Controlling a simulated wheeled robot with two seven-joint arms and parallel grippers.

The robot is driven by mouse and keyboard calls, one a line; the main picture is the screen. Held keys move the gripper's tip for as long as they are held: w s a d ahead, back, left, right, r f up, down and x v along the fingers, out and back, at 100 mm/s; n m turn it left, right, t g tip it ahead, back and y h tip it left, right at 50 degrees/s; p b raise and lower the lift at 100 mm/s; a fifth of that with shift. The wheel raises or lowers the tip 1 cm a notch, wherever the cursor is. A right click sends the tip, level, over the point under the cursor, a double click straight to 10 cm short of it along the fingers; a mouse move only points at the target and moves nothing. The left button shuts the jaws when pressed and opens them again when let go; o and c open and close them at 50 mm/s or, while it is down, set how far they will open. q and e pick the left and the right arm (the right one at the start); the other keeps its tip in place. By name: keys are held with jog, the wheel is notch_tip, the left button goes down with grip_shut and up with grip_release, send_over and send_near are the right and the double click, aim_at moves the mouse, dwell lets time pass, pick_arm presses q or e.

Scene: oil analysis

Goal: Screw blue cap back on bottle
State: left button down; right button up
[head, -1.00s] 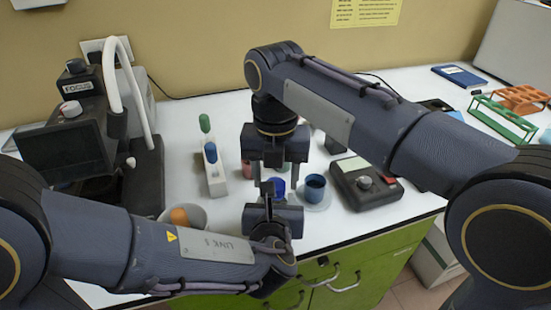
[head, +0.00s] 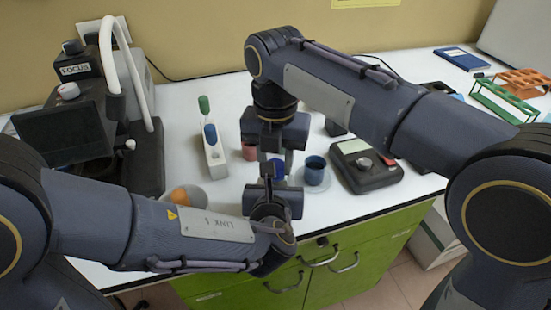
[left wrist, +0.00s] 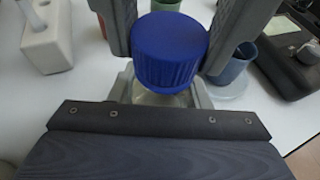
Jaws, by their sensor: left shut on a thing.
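The blue cap (left wrist: 169,48) is upright on top of a pale translucent bottle (left wrist: 165,97); how far it is threaded on does not show. In the head view the cap (head: 279,168) is a small blue patch between my two grippers. My left gripper (head: 272,186) is shut on the bottle below the cap; its grey fingers hide much of the bottle. My right gripper (head: 275,163) points down from above, one finger on each side of the cap. Its fingers (left wrist: 172,42) lie very close to the cap's sides; whether they press on it I cannot tell.
A blue cup (head: 315,172) on a clear dish stands just right of the grippers, by a dark device (head: 364,170). A white rack (head: 213,155) with green- and blue-topped items and a bowl (head: 188,196) are to the left. The counter's front edge is close.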

jog(key=m, duration=0.8)
jog(key=o, duration=1.1)
jog(key=shift+c, duration=0.2)
jog(key=shift+r, duration=2.25)
